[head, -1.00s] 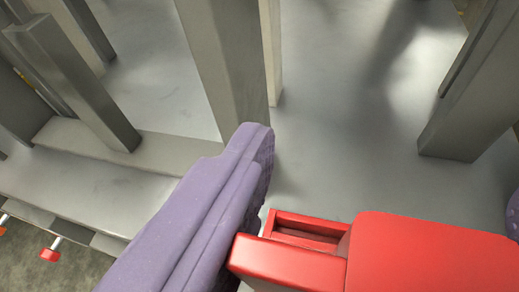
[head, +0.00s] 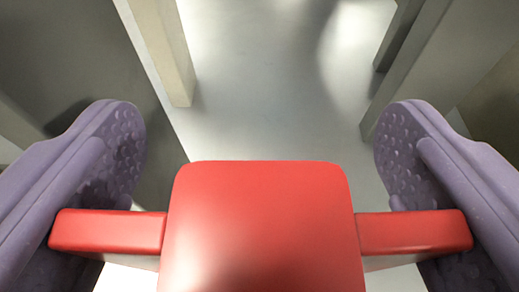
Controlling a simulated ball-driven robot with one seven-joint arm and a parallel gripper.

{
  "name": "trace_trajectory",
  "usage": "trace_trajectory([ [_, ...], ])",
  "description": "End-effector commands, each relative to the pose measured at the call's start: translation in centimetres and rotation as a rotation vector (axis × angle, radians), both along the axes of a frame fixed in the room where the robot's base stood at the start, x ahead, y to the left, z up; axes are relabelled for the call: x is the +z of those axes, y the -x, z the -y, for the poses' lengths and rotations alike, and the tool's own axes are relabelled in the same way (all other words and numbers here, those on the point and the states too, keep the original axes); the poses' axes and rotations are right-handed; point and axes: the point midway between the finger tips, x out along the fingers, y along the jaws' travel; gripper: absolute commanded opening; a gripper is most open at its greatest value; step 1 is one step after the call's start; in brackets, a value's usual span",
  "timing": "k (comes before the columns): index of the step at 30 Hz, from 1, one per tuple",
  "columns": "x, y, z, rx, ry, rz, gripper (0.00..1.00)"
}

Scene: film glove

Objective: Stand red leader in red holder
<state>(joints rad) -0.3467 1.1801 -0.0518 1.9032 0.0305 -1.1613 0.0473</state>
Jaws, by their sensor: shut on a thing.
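My gripper (head: 260,125) has two purple fingers with dimpled inner pads, set wide apart at left and right. A smooth red block (head: 260,230) fills the lower middle between them. A short red bar runs from each side of it across to a finger. I cannot tell whether this red piece is the red leader or part of my gripper. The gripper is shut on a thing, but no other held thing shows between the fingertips. What lies below the red block is hidden. I cannot make out a red holder.
A pale beige post (head: 165,50) stands ahead, left of the middle. Grey posts (head: 430,60) stand at the upper right. A dark grey surface (head: 50,70) fills the upper left. Smooth pale grey floor (head: 270,100) lies clear between them.

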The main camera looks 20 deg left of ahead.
Motion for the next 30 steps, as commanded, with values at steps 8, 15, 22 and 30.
trace_trajectory([
  [8,-3.4,0.0,0.0,0.000,-0.001,0.000,0.58],
  [15,-5.2,0.0,0.0,0.000,0.000,0.000,0.58],
  [22,-5.2,0.0,0.0,0.000,0.000,0.001,0.58],
  [30,-5.2,0.0,0.0,0.000,0.000,0.000,0.58],
])
